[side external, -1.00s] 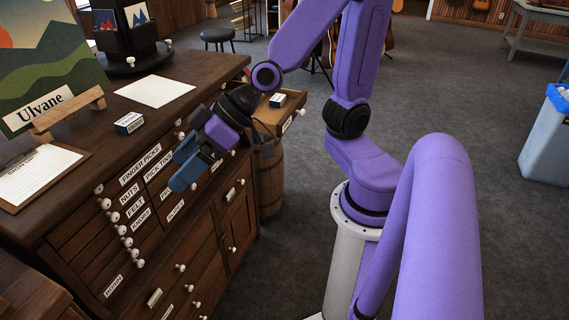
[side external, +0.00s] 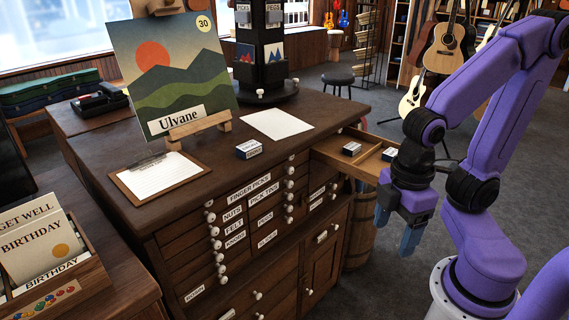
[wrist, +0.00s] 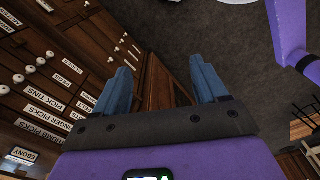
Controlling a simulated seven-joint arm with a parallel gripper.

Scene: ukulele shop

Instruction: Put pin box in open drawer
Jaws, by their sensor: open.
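A small dark box with a white label (side external: 248,149) sits on the cabinet top, behind the labelled drawers. It also shows at the lower left of the wrist view (wrist: 22,155), where its label reads EBONY. The open drawer (side external: 345,170) juts out at the cabinet's right end. Two similar small boxes lie in it, one on the left (side external: 351,149) and one on the right (side external: 389,155), with a divider between them. I cannot tell which box holds pins. My gripper (side external: 397,230) is open and empty, pointing down at the front of the drawer, and hides part of it.
On the cabinet top are a picture on an easel (side external: 172,75), a clipboard (side external: 160,175), a white sheet (side external: 275,124) and a dark display stand (side external: 262,60). A barrel (side external: 360,235) stands below the drawer. Open floor lies to the right.

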